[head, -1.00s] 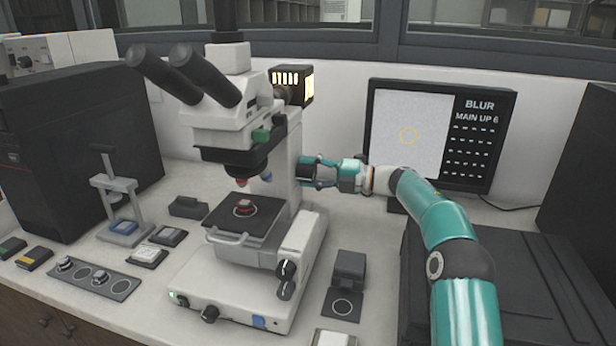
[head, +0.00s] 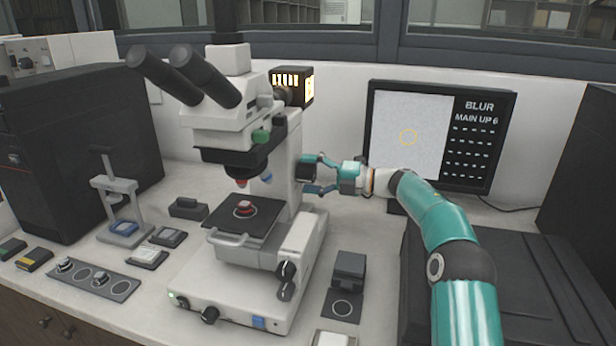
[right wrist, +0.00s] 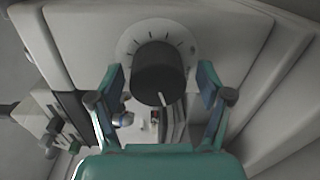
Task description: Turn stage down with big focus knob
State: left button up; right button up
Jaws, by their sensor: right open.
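The big focus knob (head: 307,172) is a black cylinder on the right side of the white microscope's column (head: 288,150). In the right wrist view the knob (right wrist: 158,70) has a white pointer line facing down and a ring of tick marks behind it. My right gripper (head: 314,174) is open, its teal fingers on both sides of the knob, with visible gaps in the right wrist view (right wrist: 160,84). The black stage (head: 262,220) holds a red-topped sample (head: 244,208) below the objectives. The monitor (head: 440,135) reads "BLUR" and "MAIN UP 6". My left gripper is out of view.
Smaller black knobs (head: 287,270) sit low on the microscope's right side. A dark block (head: 349,268) stands on the bench to the right. A small press (head: 118,200) and a puck tray (head: 105,282) are at the left. Dark equipment (head: 560,270) fills the right.

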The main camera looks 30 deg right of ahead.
jog(key=v, duration=1.1)
jog(key=shift+s+d, duration=0.3)
jog(key=shift+f, duration=0.2)
